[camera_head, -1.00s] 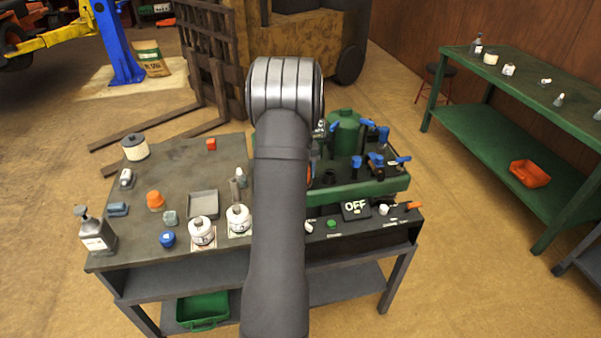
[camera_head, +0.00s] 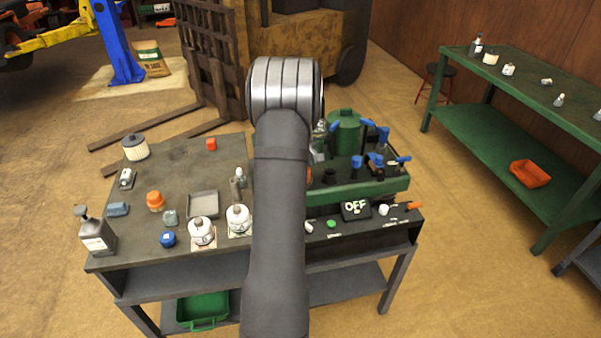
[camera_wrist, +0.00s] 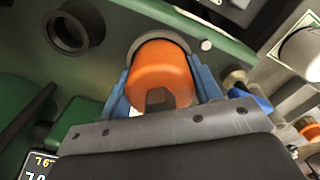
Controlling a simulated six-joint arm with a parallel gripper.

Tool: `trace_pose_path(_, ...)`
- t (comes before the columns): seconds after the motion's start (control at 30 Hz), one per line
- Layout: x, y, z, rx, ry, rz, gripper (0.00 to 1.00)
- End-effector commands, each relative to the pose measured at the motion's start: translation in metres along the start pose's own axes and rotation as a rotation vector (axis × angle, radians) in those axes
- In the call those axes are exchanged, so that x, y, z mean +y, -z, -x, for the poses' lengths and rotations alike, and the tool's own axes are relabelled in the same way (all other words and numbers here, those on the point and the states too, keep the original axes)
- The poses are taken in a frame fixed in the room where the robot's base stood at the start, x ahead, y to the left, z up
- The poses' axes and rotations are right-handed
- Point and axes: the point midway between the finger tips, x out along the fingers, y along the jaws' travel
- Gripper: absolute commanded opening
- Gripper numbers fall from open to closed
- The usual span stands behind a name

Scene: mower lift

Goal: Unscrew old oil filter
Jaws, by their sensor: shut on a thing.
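The old oil filter appears to be the orange cylinder (camera_wrist: 162,75) in the wrist view. It sits against a dark round seat on a green panel, and I cannot tell whether its thread is engaged. My gripper (camera_wrist: 165,92) has blue fingers, one on each side of the orange filter, and is shut on it. In the head view my arm hides the gripper and most of the filter. The green machine (camera_head: 360,188) stands on the right of the workbench, behind and beside my arm.
An empty dark port (camera_wrist: 73,30) is left of the filter. Blue-handled valves (camera_head: 376,160) and a green tank (camera_head: 344,132) top the machine. White canisters (camera_head: 201,232), an orange cap (camera_head: 155,201) and a grey tray (camera_head: 203,205) stand on the bench's left.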

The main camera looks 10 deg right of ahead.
Motion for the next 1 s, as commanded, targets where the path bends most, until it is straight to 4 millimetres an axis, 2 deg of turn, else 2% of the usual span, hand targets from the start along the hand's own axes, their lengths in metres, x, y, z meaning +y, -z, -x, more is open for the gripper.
trace_pose_path(0.43, 0.0, 0.0, 0.0, 0.0, 0.0, 0.07, 0.34)
trace_pose_path(0.8, 0.0, 0.0, 0.0, 0.0, 0.0, 0.473, 0.34)
trace_pose_path(1.0, 0.0, 0.0, 0.0, 0.0, 0.0, 0.581, 0.34)
